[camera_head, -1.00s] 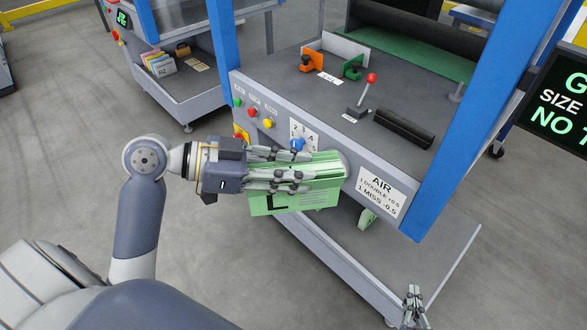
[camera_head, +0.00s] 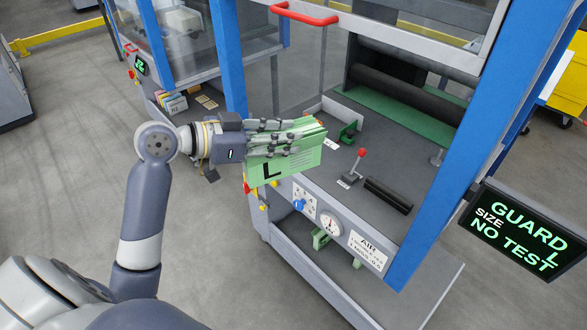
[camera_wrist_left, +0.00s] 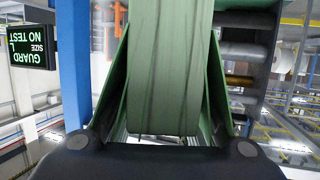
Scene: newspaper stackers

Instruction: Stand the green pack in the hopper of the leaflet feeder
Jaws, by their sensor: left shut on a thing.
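The green pack (camera_head: 290,168), with a black L on its face, is held by my left gripper (camera_head: 303,136). The fingers are shut across its upper part. In the left wrist view the pack (camera_wrist_left: 170,70) sits edge-on between both fingers. The pack is above the front edge of the feeder's grey deck (camera_head: 335,178), apart from the deck as far as I can tell. Behind it on the deck are a white upright plate (camera_head: 345,113) and a green block with a dark knob (camera_head: 348,133); the pack and fingers partly hide this area. My right gripper is out of view.
Blue posts (camera_head: 440,215) flank the opening. A red handle (camera_head: 305,13) is above. The screen (camera_head: 515,230) reads GUARD, SIZE L, NO TEST.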

